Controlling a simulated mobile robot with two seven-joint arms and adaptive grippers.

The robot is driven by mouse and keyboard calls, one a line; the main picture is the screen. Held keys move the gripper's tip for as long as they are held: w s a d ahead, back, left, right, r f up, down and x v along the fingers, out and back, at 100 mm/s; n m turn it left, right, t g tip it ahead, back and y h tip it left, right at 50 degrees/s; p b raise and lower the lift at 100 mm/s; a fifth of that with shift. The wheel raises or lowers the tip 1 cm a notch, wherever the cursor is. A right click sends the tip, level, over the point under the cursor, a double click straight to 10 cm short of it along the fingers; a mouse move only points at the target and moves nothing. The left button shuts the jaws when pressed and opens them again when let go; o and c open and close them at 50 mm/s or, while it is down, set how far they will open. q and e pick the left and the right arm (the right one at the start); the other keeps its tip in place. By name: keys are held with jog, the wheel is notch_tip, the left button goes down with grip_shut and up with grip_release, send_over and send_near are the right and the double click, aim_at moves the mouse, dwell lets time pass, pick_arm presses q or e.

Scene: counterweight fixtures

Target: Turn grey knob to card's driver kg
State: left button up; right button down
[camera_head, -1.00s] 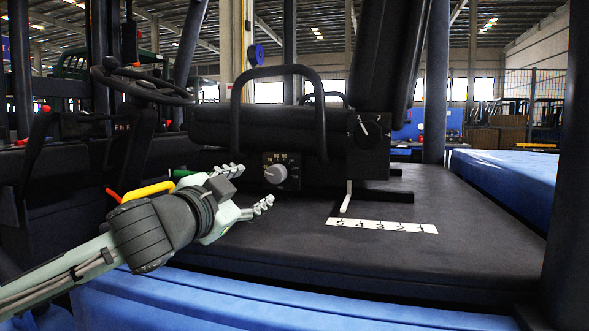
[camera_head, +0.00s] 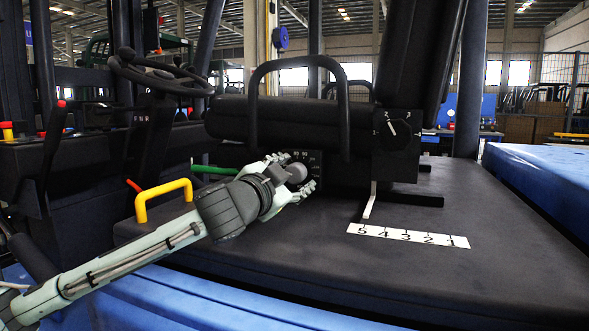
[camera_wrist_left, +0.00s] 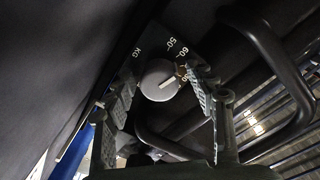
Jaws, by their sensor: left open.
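The grey knob (camera_head: 297,173) sits on a black dial plate (camera_head: 314,158) below the seat cushion. My left gripper (camera_head: 295,172) is open, with one finger on each side of the knob. In the left wrist view small gaps show between the fingers (camera_wrist_left: 162,82) and the knob. No card is in view. My right gripper is not in view.
A second dial (camera_head: 398,130) is on the seat's side. A looped black armrest bar (camera_head: 299,62) rises above the knob. A yellow handle (camera_head: 163,196) stands near my left arm.

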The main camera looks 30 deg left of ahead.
pick_arm(q)
jog(key=shift+w, duration=0.3)
jog(key=shift+c, duration=0.5)
jog(key=c, duration=1.1)
jog(key=shift+o, duration=0.2)
jog(key=shift+m, duration=2.9)
jog(key=o, duration=1.2)
jog(key=shift+c, duration=0.2)
